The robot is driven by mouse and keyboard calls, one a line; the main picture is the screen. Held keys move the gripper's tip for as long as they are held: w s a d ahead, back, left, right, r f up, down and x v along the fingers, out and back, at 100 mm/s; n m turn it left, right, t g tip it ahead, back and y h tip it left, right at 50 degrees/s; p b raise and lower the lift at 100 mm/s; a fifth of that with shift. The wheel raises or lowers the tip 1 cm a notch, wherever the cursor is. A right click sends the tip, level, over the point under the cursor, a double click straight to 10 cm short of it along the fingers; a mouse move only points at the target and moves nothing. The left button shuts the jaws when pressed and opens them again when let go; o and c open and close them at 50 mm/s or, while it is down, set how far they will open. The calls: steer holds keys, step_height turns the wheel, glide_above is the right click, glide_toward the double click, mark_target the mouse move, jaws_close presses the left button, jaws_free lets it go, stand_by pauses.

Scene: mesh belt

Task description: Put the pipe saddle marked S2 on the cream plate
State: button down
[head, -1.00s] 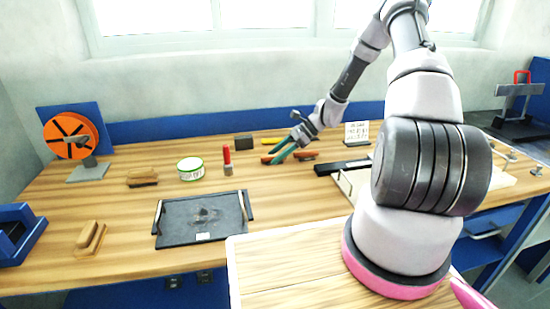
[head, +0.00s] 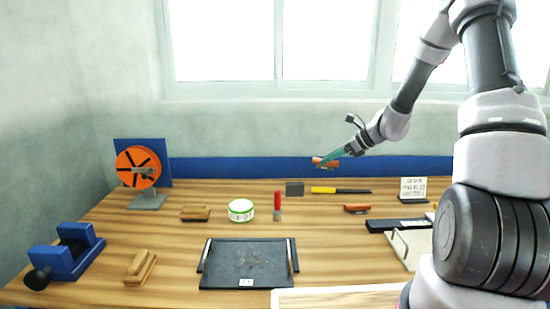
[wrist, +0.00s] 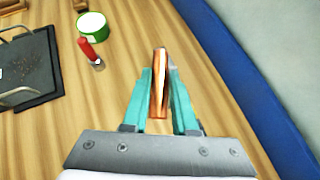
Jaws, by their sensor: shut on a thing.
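My gripper (head: 327,160) is shut on an orange-brown pipe saddle (wrist: 158,85), held well above the back of the bench. In the wrist view, the saddle stands edge-on between the teal fingers. No marking on it is readable. A second orange-brown saddle (head: 357,208) lies on the bench below and to the right of my gripper; its marking is not readable either. A cream plate (head: 408,250) with a handle lies at the right, partly hidden by my arm.
A dark tray (head: 247,264) lies front centre. A black bar (head: 395,225) and a sign (head: 413,189) are near the plate. Bare wood lies between tray and plate.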

steer(key=d+r+m+t+h, duration=0.5)
steer(key=d+m+h, duration=0.1)
steer(key=d+m, duration=0.2)
steer(key=shift+w+d+r+m, duration=0.2)
steer(key=shift+d+r+m, duration=0.15)
steer(key=shift+m, duration=0.25)
steer(key=shift+f, duration=0.1)
